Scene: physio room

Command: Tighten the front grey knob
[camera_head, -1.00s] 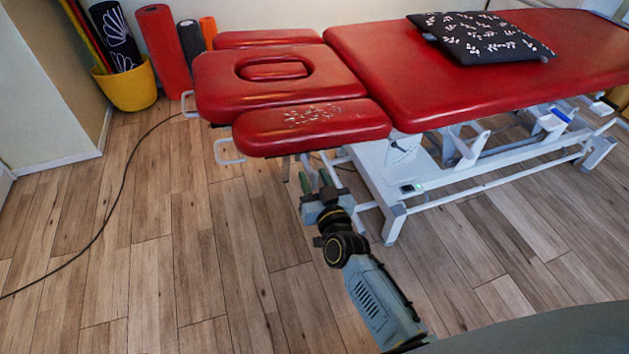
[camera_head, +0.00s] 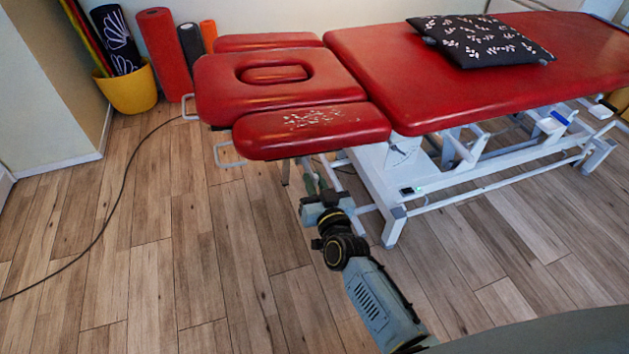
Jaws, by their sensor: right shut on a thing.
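The red treatment table (camera_head: 460,95) has a padded head end (camera_head: 222,85) with a face opening and a separate front pad (camera_head: 345,130). My right arm reaches up from the bottom of the picture. My right gripper (camera_head: 316,183) is just below the front pad's lower edge, near the white frame. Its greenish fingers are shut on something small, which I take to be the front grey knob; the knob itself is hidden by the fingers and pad. My left gripper is not in view.
A white leg frame (camera_head: 394,225) stands just right of my right gripper. A wire handle (camera_head: 228,160) sticks out at the left. A black patterned cushion (camera_head: 480,42) lies on the table. A cable (camera_head: 112,210) crosses the floor; a yellow pot (camera_head: 130,90) stands back left.

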